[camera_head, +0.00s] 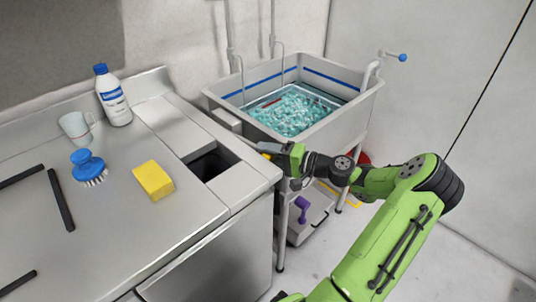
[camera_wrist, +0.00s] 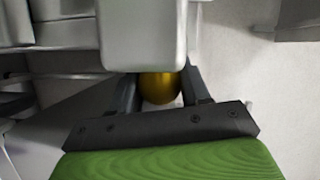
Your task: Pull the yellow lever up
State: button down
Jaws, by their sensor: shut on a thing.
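The yellow lever (camera_head: 267,147) shows as a small yellow bit at the front side of the sink, by the corner of the steel counter. My gripper (camera_head: 276,153) reaches it from the right. In the wrist view the lever's rounded yellow end (camera_wrist: 160,86) sits between the two dark fingers of my gripper (camera_wrist: 161,92), which are shut on it. A pale grey block hides the upper part of the lever and the fingertips there.
The sink (camera_head: 345,122) holds foamy teal water, and a blue-knobbed handle (camera_head: 402,57) is on the wall behind. The counter (camera_head: 110,220) carries a yellow sponge (camera_head: 153,180), blue brush (camera_head: 88,165), bottle (camera_head: 114,98) and mug (camera_head: 76,127). A purple item (camera_head: 302,208) lies below the sink.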

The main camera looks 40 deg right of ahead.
jog(key=shift+w+r+g+p, duration=0.1)
jog(key=shift+r+g+p, duration=0.3)
jog(key=shift+r+p, duration=0.55)
jog(key=w+r+g+p, duration=0.1)
jog(key=r+p, duration=0.2)
jog(key=p, duration=0.2)
jog(key=w+r+m+g+h+p, duration=0.1)
jog(key=r+p, duration=0.1)
jog(key=p, duration=0.3)
jog(key=w+r+g+p, duration=0.1)
jog(key=r+p, duration=0.2)
jog(key=p, duration=0.2)
jog(key=shift+w+r, duration=0.1)
jog(key=shift+r, duration=0.2)
jog(key=w+r+m+g+h+p, duration=0.1)
jog(key=w+r+g+p, duration=0.3)
jog(key=w+r+p, duration=0.3)
jog(key=shift+w+a+m+g+p, duration=0.25)
jog(key=shift+w+p, duration=0.7)
jog(key=shift+p, duration=1.85)
jog(key=shift+d+r, duration=0.1)
